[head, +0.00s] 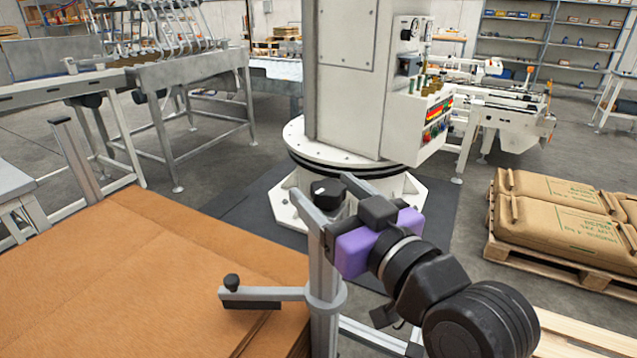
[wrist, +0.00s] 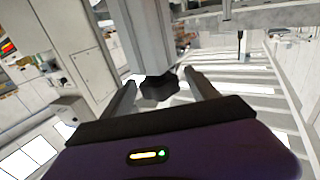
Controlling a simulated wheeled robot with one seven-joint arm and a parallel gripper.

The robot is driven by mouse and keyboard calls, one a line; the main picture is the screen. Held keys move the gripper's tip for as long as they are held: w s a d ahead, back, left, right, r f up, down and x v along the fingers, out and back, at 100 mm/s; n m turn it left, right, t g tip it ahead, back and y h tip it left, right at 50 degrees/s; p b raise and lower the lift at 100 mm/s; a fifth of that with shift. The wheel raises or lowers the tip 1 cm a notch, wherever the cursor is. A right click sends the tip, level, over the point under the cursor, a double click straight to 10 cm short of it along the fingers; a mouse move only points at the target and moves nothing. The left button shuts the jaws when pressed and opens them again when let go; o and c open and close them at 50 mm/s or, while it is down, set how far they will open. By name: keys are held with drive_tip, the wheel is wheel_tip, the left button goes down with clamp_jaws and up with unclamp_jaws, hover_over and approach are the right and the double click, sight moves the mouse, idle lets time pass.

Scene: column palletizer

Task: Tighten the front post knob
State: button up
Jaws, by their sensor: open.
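A grey upright post (head: 323,315) stands at the front corner of the cardboard-covered stack, with a side arm clamped to it. A black knob (head: 327,194) with a pale mark shows at the post's top. My gripper (head: 342,236), with its purple body, is close beside the upper post; its fingertips are hard to make out in the head view. In the wrist view a black lobed knob (wrist: 160,88) on a grey post lies between the two open fingers of my gripper (wrist: 160,80). Gaps show on both sides, and I cannot tell its exact depth.
The white palletizer column (head: 345,80) stands behind the post. Filled sacks (head: 560,215) on a pallet are at right. A conveyor (head: 185,75) is at back left.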

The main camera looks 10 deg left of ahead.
drive_tip(key=shift+x, duration=1.4)
drive_tip(key=c, duration=1.4)
